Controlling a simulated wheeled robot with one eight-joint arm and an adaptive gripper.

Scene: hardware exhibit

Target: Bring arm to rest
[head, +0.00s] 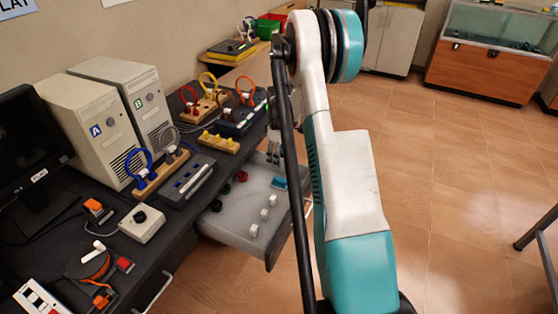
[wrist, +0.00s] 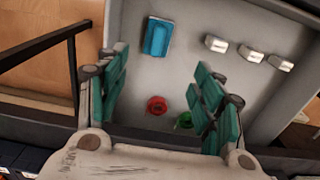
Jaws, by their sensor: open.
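My arm (head: 350,185) stretches up and forward in the head view, teal and white, with its end bent down over an open drawer (head: 228,234). My gripper (wrist: 163,82) is open in the wrist view, its teal fingers spread wide with nothing between the tips. It points down into the drawer. Below and between the fingers lie a red round part (wrist: 157,105) and, near the right finger, a green round part (wrist: 183,121). In the head view the gripper is partly hidden by my arm.
The drawer also holds a teal block (wrist: 157,37) and several white pieces (wrist: 249,53). The dark desk (head: 190,220) carries two computer towers (head: 95,115), cable stands (head: 160,175) and a white knob box (head: 142,222). Open floor (head: 450,180) lies to the right.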

